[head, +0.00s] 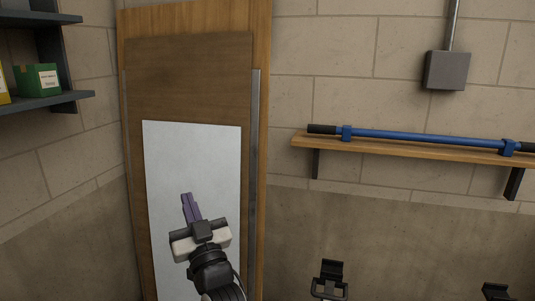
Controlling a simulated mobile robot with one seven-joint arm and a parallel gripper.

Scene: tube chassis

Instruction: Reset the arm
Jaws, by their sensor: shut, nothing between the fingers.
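My gripper (190,207) is in the lower middle-left of the head view. Its purple fingers are together and hold nothing. My arm rises from the bottom edge, and the fingers point up and away. Behind the gripper stands a wooden door-like panel (190,80) with a pale metal sheet (185,150) on its lower part. I cannot tell how far the fingertips are from the sheet.
A wooden shelf (420,147) on the right wall holds a blue bar (430,138) in blue clips. A dark shelf (45,103) at left holds a green box (37,80). Black brackets (329,278) show at the bottom. A grey box (447,70) hangs upper right.

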